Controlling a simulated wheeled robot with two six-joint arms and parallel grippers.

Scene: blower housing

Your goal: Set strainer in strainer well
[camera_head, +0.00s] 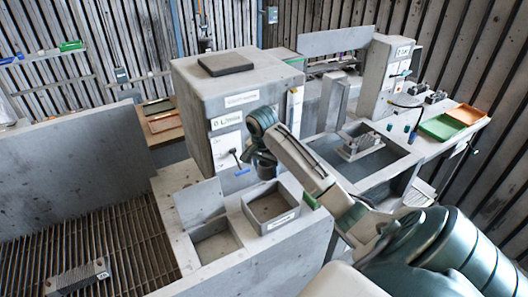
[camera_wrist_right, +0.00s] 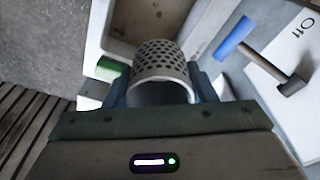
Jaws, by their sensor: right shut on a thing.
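The strainer (camera_wrist_right: 160,58), a grey perforated cup with a round rim, sits between the fingers of my right gripper (camera_wrist_right: 160,92) in the right wrist view. My right gripper (camera_head: 264,160) is shut on it. In the head view the gripper hangs in front of the grey machine cabinet, above and behind a square open box (camera_head: 270,205) with a label. Left of that box is a square opening (camera_head: 215,243) with a raised flap. I cannot tell from the labels which of these is the strainer well. My left gripper is not in view.
The grey cabinet (camera_head: 235,90) has a lever with a blue handle (camera_head: 241,172) close to the gripper. A floor grating (camera_head: 100,240) with a grey block (camera_head: 77,277) lies left. A basin (camera_head: 365,160) and green and orange trays (camera_head: 466,114) stand right.

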